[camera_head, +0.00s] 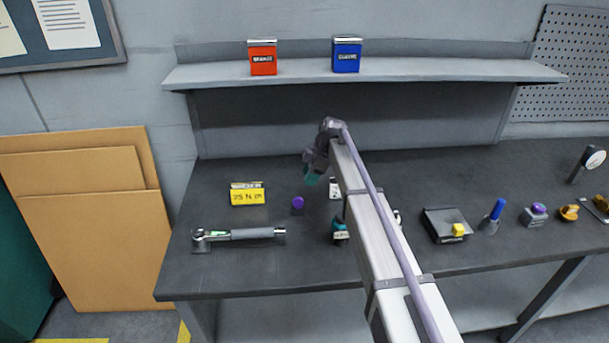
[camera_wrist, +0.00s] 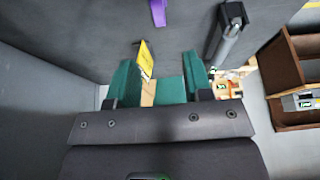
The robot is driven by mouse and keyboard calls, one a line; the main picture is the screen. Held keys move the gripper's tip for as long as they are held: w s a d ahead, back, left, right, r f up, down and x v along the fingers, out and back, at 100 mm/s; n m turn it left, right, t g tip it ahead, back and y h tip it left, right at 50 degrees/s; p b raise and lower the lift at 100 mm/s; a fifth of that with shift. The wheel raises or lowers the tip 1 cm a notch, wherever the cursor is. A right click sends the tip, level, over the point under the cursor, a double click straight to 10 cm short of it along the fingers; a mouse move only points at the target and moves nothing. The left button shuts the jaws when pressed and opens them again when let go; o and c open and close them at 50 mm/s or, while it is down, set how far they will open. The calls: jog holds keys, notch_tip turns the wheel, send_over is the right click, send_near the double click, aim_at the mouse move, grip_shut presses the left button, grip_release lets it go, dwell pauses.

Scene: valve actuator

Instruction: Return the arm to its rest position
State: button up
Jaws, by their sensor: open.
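My arm reaches out over the dark workbench (camera_head: 330,278) in the head view, and my gripper (camera_head: 311,178) hangs at its far end above the bench. In the wrist view its two teal fingers (camera_wrist: 160,85) stand apart with nothing held between them. A yellow sign marked 75 N m (camera_head: 247,194) stands to the left of my gripper; it also shows behind the fingers in the wrist view (camera_wrist: 146,58). A small purple part (camera_head: 297,204) stands just below my gripper in the picture. My arm hides part of the bench middle.
A torque wrench (camera_head: 255,234) lies at the front left. A teal part (camera_head: 340,230) sits beside my arm. A dark tray (camera_head: 440,220), a blue-handled tool (camera_head: 497,209) and several small parts are to the right. A shelf (camera_head: 215,75) holds red (camera_head: 263,60) and blue boxes (camera_head: 347,57).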

jog(key=shift+f, duration=0.1)
dwell(0.3)
jog(key=s+d+m+h, duration=0.1)
jog(key=s+d+m, duration=0.5)
jog(key=s, duration=0.6)
jog(key=s+d+f+m+h, duration=0.1)
jog(key=s+d+m+h, duration=0.1)
jog(key=s+d+m, duration=0.5)
jog(key=s+d+m+h, duration=0.1)
jog(key=s+d+m, duration=0.5)
jog(key=s, duration=1.2)
jog(key=shift+s+d+f+m+t+h, duration=0.15)
jog(key=shift+d+m+t+h, duration=0.15)
jog(key=shift+d+m, duration=0.1)
